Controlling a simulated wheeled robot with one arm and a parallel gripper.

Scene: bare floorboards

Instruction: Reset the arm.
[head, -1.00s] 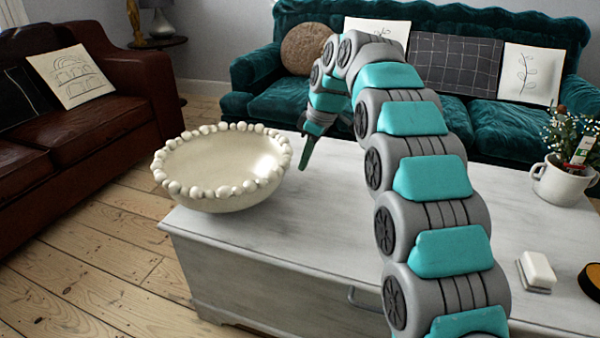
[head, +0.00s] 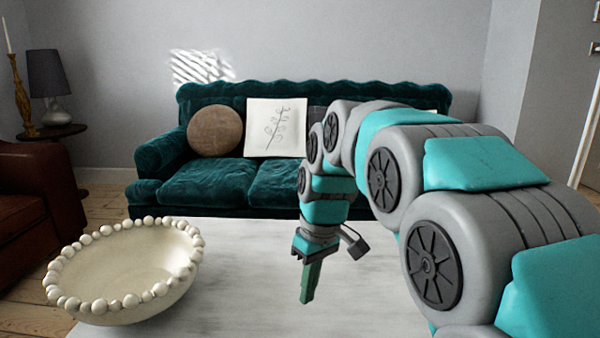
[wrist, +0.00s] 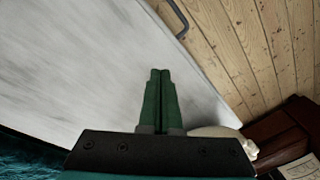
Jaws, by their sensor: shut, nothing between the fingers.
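My gripper (head: 308,286) points down over the pale wooden chest top (head: 250,262), to the right of the beaded bowl. Its two green fingers are pressed together with nothing between them, which also shows in the wrist view (wrist: 160,76). My arm reaches in from the right and bends down at its end. I cannot tell the exact gap between the fingertips and the chest top.
A cream bowl (head: 125,275) with a beaded rim stands on the chest at left. A teal sofa (head: 230,184) with cushions stands behind. A brown leather sofa (head: 35,205) is at left, and a side table (head: 52,132) holds a lamp (head: 50,82). The chest top around the gripper looks clear.

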